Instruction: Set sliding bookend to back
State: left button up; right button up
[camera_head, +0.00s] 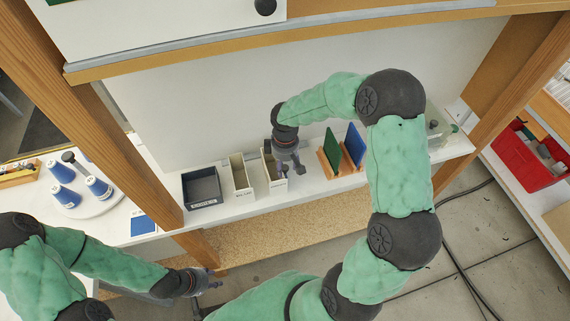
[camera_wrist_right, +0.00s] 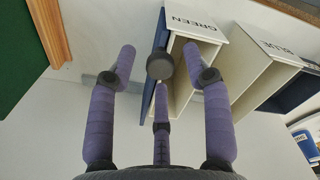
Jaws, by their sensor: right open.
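A dark blue upright plate with a round black knob (camera_wrist_right: 160,66), which looks like the sliding bookend, stands against the side of the cream box marked GREEN (camera_wrist_right: 197,50) in the right wrist view. My right gripper (camera_wrist_right: 165,75) is open, with its purple fingers around the knob in the picture; I cannot tell whether any finger touches it. In the head view my right gripper (camera_head: 290,168) is over the shelf beside the cream boxes and hides most of the plate. My left gripper (camera_head: 207,281) is low in front of the shelf, away from it; its opening is unclear.
Another cream box (camera_head: 240,177) and a grey tray (camera_head: 201,188) stand left of my right gripper. A wooden holder (camera_head: 329,166) with green and blue panels stands close on its right. A white back wall (camera_head: 210,110) rises behind. Blue spools (camera_head: 97,188) stand far left.

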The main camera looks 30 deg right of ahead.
grip_shut()
jog(key=s+d+p, duration=0.1)
jog(key=s+d, duration=0.1)
jog(key=d, duration=0.8)
jog(key=shift+s, duration=0.15)
jog(key=shift+c, duration=1.9)
grip_release()
jog(key=o, duration=0.4)
jog(key=shift+d, duration=0.1)
jog(key=shift+s+d, duration=0.1)
